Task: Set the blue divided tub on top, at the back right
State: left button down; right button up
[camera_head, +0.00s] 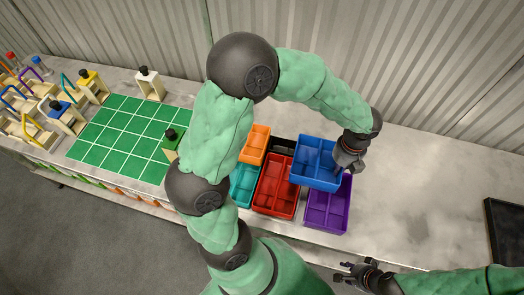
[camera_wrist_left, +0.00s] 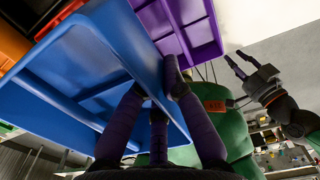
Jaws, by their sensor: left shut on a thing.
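The blue divided tub (camera_head: 316,163) is over the back right of a group of coloured tubs, overlapping the purple tub (camera_head: 328,208) in the head view. My left gripper (camera_head: 345,166) is shut on the blue tub's right wall; the fingers also show on that wall in the left wrist view (camera_wrist_left: 160,95). Whether the blue tub touches what is under it, I cannot tell. A black tub (camera_head: 283,146) shows partly to its left. My right gripper (camera_head: 343,274) is open and empty near the table's front edge, also in the left wrist view (camera_wrist_left: 239,66).
A red tub (camera_head: 275,187), an orange tub (camera_head: 254,146) and a teal tub (camera_head: 243,186) stand left of it, partly behind my arm. A green grid mat (camera_head: 115,135) and handled seamers stand further left. The table right of the tubs is clear up to a black tray (camera_head: 505,230).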

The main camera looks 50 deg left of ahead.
aim_at(308, 151)
pick_arm(q)
jog(key=a+f, duration=0.1)
jog(key=a, duration=0.2)
jog(key=w+a+f, duration=0.1)
jog(key=a, duration=0.1)
jog(key=a+f, duration=0.1)
jog(key=a, duration=0.2)
jog(key=shift+w+a+f+b, duration=0.3)
jog(key=shift+f+b, duration=0.05)
jog(key=shift+b, duration=0.05)
jog(key=shift+w+a+f+b, duration=0.25)
jog(key=shift+a+f, duration=0.65)
jog(key=shift+f, duration=0.65)
jog(key=shift+w+a+f+b, duration=0.15)
jog(key=shift+a+f+b, duration=0.15)
jog(key=shift+a+f, duration=0.9)
jog(key=shift+w+a+f+b, duration=0.25)
jog(key=shift+a+f, duration=0.35)
jog(key=shift+f, duration=1.25)
jog(key=shift+f, duration=0.15)
jog(key=c, duration=1.8)
grip_release()
jog(key=shift+f, duration=0.1)
jog(key=o, duration=0.4)
